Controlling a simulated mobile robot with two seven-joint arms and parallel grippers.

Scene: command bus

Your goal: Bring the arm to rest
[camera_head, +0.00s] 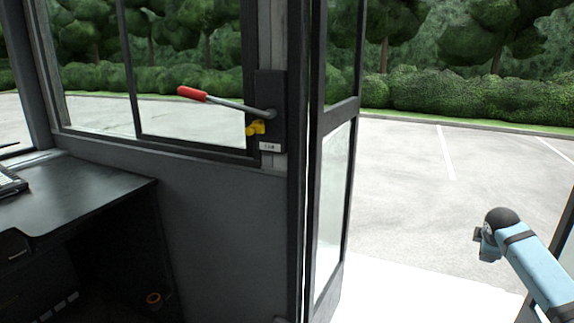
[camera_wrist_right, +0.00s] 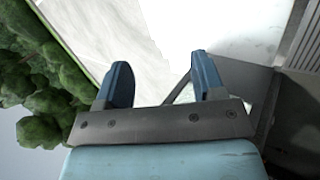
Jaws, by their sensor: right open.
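My right arm (camera_head: 538,268) comes in from the lower right in the head view, pale blue with a dark rounded joint. My right gripper (camera_wrist_right: 160,82) shows in the right wrist view, its two blue fingers apart and nothing between them. In the head view I cannot clearly make out its fingers. The red-handled lever (camera_head: 232,101) sticks out to the left from a dark plate (camera_head: 271,88) on the door post, well away from my right arm. A yellow catch (camera_head: 256,128) sits just under the lever. My left gripper is not in view.
An open glazed door leaf (camera_head: 333,190) stands right of the post. Beyond it is the doorway onto pale paving (camera_head: 420,190), with hedges behind. A dark desk (camera_head: 80,195) with a keyboard (camera_head: 10,184) fills the left. Free room lies between the door leaf and my right arm.

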